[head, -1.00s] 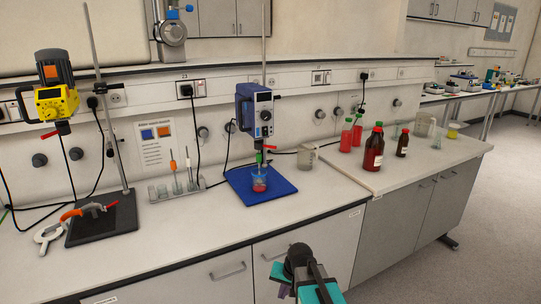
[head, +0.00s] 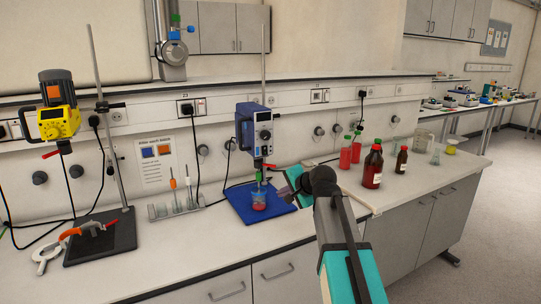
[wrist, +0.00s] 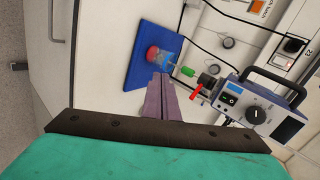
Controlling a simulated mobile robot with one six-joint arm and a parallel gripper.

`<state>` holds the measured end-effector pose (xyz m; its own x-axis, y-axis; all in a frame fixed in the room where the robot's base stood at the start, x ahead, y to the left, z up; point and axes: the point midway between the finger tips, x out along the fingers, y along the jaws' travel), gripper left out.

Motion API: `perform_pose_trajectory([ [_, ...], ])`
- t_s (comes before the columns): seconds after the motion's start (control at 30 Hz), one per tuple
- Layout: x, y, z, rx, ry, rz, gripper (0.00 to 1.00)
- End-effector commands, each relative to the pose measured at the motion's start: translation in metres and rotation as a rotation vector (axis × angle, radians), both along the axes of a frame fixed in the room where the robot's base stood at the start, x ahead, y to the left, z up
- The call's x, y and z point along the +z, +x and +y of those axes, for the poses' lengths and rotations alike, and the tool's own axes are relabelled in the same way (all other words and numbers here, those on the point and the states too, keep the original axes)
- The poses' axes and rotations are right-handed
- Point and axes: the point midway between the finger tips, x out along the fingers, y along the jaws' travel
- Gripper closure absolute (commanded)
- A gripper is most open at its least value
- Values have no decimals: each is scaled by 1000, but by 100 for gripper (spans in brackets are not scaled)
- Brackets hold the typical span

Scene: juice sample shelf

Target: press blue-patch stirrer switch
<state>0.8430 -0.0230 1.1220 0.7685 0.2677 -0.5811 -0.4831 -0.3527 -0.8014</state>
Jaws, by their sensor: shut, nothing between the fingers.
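In the head view my wrist hides part of the fingers.
A yellow stirrer (head: 59,118) with an orange patch stands at the left. Red bottles (head: 373,167) and glassware stand right of my arm.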

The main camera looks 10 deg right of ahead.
Motion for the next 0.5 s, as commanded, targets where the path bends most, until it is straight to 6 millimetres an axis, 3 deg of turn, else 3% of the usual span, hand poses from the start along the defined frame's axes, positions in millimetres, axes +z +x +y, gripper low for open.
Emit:
perform_pose_trajectory([
  [0.03, 26, 6, -4, -21, 31, -29, 100],
  [0.2, 92, 12, -10, -75, 135, -99, 100],
  [0.33, 123, 13, -12, -98, 185, -132, 100],
  [0.5, 138, 13, -13, -108, 212, -147, 100],
])
